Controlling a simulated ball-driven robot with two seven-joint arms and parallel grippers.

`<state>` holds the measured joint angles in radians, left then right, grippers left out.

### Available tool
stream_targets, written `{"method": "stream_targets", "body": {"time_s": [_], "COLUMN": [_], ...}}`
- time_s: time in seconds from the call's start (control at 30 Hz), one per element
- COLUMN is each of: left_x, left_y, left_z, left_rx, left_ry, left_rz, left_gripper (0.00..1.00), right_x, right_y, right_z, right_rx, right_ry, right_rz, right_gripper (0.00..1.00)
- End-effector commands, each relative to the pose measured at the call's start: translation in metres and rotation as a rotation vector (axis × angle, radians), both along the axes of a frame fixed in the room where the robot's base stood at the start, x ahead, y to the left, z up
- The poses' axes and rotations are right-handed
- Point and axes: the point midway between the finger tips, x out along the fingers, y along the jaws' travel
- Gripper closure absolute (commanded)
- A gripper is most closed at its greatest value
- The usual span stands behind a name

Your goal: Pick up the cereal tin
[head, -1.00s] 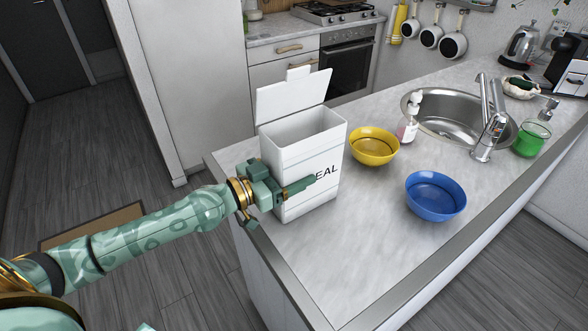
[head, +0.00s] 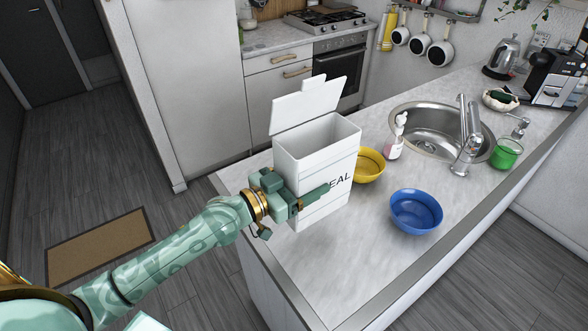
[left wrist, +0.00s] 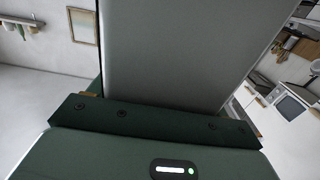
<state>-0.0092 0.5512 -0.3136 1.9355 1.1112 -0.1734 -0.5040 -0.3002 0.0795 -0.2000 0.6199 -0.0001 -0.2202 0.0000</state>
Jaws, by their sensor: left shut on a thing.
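The cereal tin (head: 322,165) is a tall white box with black lettering on its front and its hinged lid (head: 308,103) standing open. It is upright at the counter's left end. In the left wrist view the tin (left wrist: 180,55) fills the upper middle as a grey wall. Whether its base is clear of the counter is hard to tell. My right gripper is out of view.
On the counter (head: 350,255), a yellow bowl (head: 371,166) is partly hidden behind the tin, and a blue bowl (head: 416,211) stands to the right. A soap bottle (head: 396,138), sink (head: 430,137) and green jar (head: 506,154) are farther back. The near counter is clear.

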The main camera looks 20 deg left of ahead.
Motion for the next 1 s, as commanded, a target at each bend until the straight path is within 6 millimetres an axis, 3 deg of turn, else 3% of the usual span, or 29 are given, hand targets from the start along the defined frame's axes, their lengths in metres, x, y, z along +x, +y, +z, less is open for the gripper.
{"method": "stream_targets", "body": {"time_s": [0.13, 0.5, 1.0], "left_x": [-0.011, -0.030, -0.040], "left_y": [-0.021, -0.057, -0.077], "left_z": [0.013, 0.029, 0.037], "left_rx": [-0.006, -0.005, -0.002], "left_ry": [-0.001, -0.001, -0.001], "left_rz": [0.000, 0.000, -0.001], "left_gripper": [0.58, 0.58, 0.58], "right_x": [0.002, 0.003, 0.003], "right_y": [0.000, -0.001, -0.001], "right_z": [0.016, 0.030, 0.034], "right_rx": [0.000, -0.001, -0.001], "right_ry": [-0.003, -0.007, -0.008], "right_rz": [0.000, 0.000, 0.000], "right_gripper": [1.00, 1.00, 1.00]}}
